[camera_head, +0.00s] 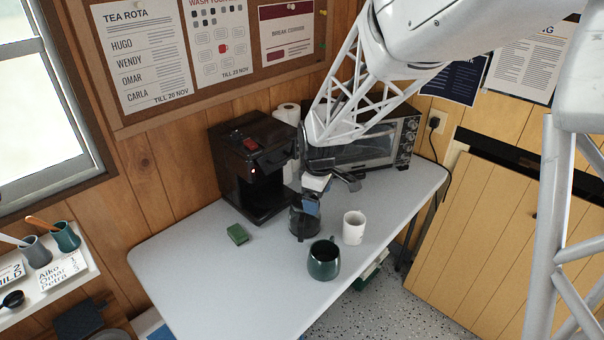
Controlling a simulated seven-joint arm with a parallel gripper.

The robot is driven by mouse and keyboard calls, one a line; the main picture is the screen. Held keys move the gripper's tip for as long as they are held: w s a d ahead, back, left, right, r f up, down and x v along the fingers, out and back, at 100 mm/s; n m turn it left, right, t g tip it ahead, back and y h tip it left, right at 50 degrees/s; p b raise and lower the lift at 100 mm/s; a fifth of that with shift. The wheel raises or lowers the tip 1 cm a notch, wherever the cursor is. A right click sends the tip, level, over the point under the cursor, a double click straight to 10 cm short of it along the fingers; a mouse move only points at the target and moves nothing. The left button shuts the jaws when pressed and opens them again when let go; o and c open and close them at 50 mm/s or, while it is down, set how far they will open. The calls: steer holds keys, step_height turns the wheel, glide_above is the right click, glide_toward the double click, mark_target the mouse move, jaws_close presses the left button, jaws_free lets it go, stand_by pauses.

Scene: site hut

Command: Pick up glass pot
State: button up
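The glass pot (301,226) is dark and see-through. It is at the middle of the table, just right of the black coffee machine (229,163), and looks upright. My gripper (312,203) points down at the pot from above and covers its upper part. The fingers overlap the top of the pot in this view. Whether they are apart or closed on its handle is hidden by the gripper body and the small size. I cannot tell if the pot touches the table or hangs just above it.
A white mug (354,229) stands close to the pot's right, and a dark green mug (323,261) in front. A green sponge (237,234) lies left. A toaster oven (379,149) stands behind. The table's front left (205,280) is clear.

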mark_target(300, 223)
steer(key=w+a+f+n, duration=0.1)
steer(key=f, duration=0.1)
steer(key=w+a+f+n, duration=0.1)
steer(key=w+a+f, duration=0.1)
steer(key=f, duration=0.1)
steer(key=w+a+f+n, duration=0.1)
steer(key=w+f, duration=0.1)
steer(key=shift+a+f+g, duration=0.3)
steer(key=shift+f, duration=0.05)
steer(key=shift+f, duration=1.3)
steer(key=shift+s+f, duration=0.1)
steer(key=shift+f, duration=2.5)
steer(key=c, duration=1.2)
